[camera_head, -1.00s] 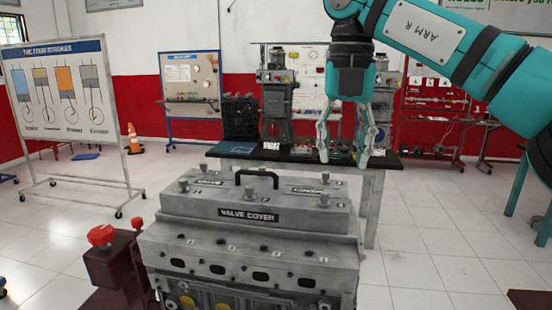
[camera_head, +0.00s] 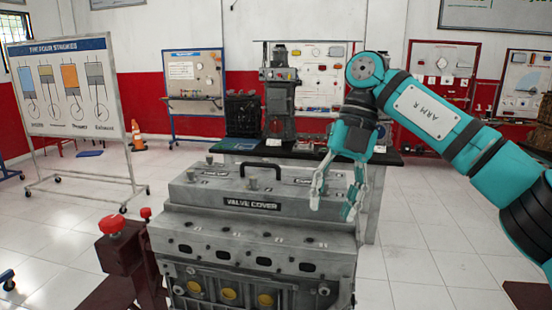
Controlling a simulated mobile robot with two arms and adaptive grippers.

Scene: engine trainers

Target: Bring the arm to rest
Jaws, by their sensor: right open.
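The cover sits on the grey engine block (camera_head: 250,246) and has a black handle on top. The gripper hides part of the cover's right end. My left gripper is not in view.
A dark-topped table (camera_head: 285,152) stands behind the engine, with a drill-like machine (camera_head: 280,95) beyond. Red knobs (camera_head: 110,226) stand on a dark red stand at the engine's left. A chart board (camera_head: 72,90) is at the left. The tiled floor at the right is mostly clear.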

